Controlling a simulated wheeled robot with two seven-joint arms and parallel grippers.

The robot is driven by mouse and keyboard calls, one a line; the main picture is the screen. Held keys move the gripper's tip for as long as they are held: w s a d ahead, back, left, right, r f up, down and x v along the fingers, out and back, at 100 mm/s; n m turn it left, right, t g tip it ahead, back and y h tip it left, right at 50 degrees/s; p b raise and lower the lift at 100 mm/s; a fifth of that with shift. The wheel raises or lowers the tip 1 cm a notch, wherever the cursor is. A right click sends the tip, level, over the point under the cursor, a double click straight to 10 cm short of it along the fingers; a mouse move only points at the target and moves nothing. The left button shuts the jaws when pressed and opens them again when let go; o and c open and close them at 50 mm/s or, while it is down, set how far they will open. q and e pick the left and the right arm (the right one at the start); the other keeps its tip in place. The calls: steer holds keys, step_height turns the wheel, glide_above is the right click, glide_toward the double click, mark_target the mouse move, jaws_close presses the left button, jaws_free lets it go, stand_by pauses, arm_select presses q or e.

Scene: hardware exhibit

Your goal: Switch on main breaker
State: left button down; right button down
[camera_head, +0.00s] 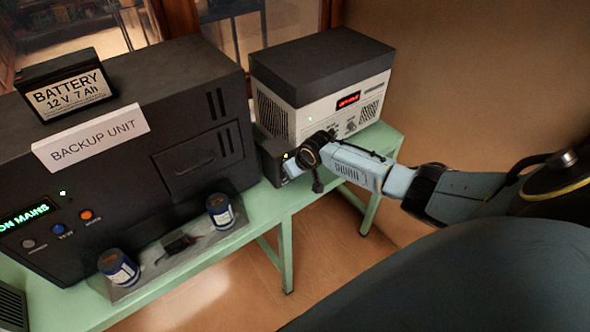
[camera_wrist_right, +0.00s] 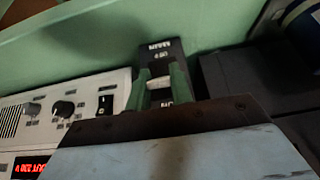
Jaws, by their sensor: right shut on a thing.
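The main breaker is a small black box (camera_head: 271,163) on the green bench, between the large black unit and the white device. In the right wrist view the breaker (camera_wrist_right: 158,47) has a white label that seems to read MAIN, with small position labels above and below the fingers; these are hard to read. My right gripper (camera_head: 291,166) reaches it from the right. In the wrist view its two green fingers (camera_wrist_right: 160,80) are closed around the breaker's lever, which is mostly hidden between them. The lever's exact position cannot be told. My left gripper is not in view.
The large black backup unit (camera_head: 130,160) stands left, with a battery (camera_head: 68,85) on top and a green ON MAINS display. The white device (camera_head: 325,98) with a red display stands behind the breaker.

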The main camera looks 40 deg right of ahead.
steer(key=c, duration=1.2)
jaws_free()
steer(key=shift+c, duration=0.2)
steer(key=p+v, duration=0.2)
steer(key=v, duration=1.1)
steer(key=shift+s+r, duration=0.1)
